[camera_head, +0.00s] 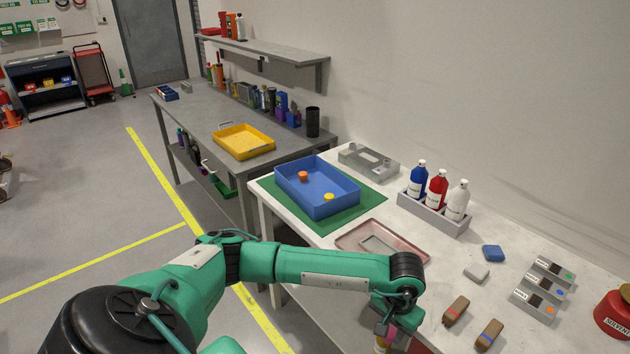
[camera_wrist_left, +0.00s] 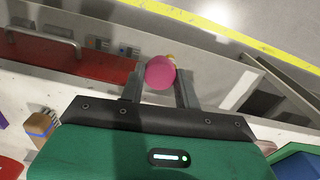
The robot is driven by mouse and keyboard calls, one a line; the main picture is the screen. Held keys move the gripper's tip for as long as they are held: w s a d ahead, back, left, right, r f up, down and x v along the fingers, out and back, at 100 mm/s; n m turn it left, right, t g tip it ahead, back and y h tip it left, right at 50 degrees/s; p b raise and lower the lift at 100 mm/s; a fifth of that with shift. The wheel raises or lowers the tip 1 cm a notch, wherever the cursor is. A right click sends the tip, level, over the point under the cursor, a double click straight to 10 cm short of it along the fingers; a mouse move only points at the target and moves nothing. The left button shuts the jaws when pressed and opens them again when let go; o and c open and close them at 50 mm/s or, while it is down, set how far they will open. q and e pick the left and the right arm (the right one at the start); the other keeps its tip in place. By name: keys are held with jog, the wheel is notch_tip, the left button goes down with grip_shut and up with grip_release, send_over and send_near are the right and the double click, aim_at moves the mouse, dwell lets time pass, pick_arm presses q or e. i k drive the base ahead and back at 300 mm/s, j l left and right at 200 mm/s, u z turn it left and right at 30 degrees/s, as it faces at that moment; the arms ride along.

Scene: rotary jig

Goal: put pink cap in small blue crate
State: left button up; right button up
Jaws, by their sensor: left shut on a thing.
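My left gripper (camera_head: 384,338) is at the bottom of the head view, at the front edge of the white bench. It is shut on the pink cap (camera_wrist_left: 160,73), which shows round between the two fingers in the left wrist view. In the head view only a small pink part of the cap (camera_head: 390,331) shows beside the gripper. The small blue crate (camera_head: 337,206) stands on a green mat at the bench's far end, well away from the gripper. An orange cap (camera_head: 303,176) and a yellow cap (camera_head: 328,197) lie inside it. My right gripper is out of view.
A pink tray (camera_head: 405,256) lies between my left arm and the crate. A bottle rack (camera_head: 432,216) with three bottles stands at the wall. Brushes (camera_head: 456,309), grey blocks and a red solvent can (camera_head: 614,314) are at right. A yellow tray (camera_head: 262,150) sits on the grey bench.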

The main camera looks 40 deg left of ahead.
aim_at(316, 192)
jog(key=j+z, duration=0.2)
jog(key=j, duration=0.75)
jog(key=j+z, duration=0.15)
jog(key=j, duration=0.8)
jog(key=k+j+z, duration=0.1)
jog(key=j, duration=0.25)
jog(key=k+j, duration=0.1)
jog(key=j, duration=0.25)
jog(key=k+j+z, duration=0.15)
jog(key=j, duration=0.2)
jog(key=k+j, duration=0.1)
jog(key=j, duration=0.25)
jog(key=k+j+z, duration=0.15)
jog(key=j, duration=0.2)
